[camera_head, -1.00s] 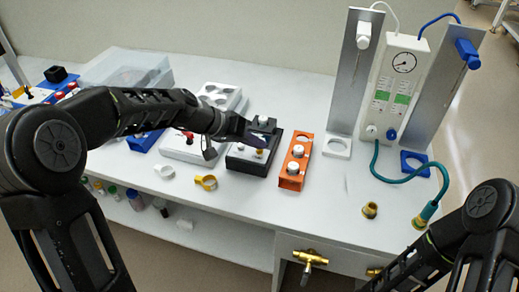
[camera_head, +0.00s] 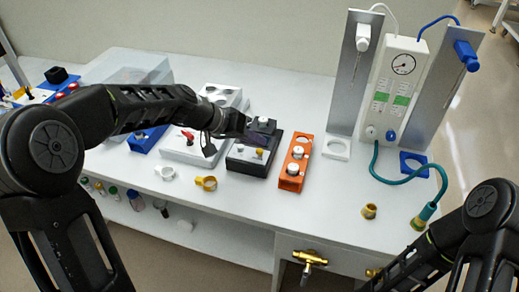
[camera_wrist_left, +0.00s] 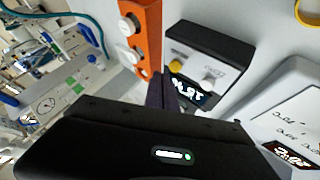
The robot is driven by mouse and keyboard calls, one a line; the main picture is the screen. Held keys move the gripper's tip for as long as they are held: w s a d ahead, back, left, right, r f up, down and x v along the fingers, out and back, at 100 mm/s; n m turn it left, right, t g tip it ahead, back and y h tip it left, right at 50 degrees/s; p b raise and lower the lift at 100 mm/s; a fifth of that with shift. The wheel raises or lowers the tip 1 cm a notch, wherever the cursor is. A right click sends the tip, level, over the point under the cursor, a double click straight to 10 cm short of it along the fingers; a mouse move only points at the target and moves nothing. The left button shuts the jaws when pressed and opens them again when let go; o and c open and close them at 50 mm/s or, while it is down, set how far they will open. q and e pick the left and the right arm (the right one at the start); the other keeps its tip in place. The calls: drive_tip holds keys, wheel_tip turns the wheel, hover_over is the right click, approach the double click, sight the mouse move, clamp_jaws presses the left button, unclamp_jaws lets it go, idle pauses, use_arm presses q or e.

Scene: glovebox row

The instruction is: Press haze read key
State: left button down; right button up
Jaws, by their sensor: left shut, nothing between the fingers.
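A dark instrument (camera_head: 246,166) with a light top panel sits mid-bench; I take it for the haze meter. In the left wrist view the instrument (camera_wrist_left: 222,46) shows a yellow key (camera_wrist_left: 174,66), a pale key (camera_wrist_left: 209,82) and a lit display (camera_wrist_left: 188,93), too blurred to read. My left gripper (camera_head: 247,124) is shut and empty, over the instrument's back left part. Its closed fingers (camera_wrist_left: 162,90) appear beside the display end; contact cannot be told. My right gripper is out of view.
An orange block (camera_head: 292,172) with round white pieces stands just right of the instrument. A white device (camera_head: 180,149) with a red lever is to its left. A yellow ring (camera_head: 206,183) lies in front. A gauge panel (camera_head: 402,80) stands at back right.

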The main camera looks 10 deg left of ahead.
use_arm(q)
drive_tip(key=shift+r, duration=0.1)
wheel_tip(320, 180, up, 5)
drive_tip(key=p, duration=0.3)
idle(0.9)
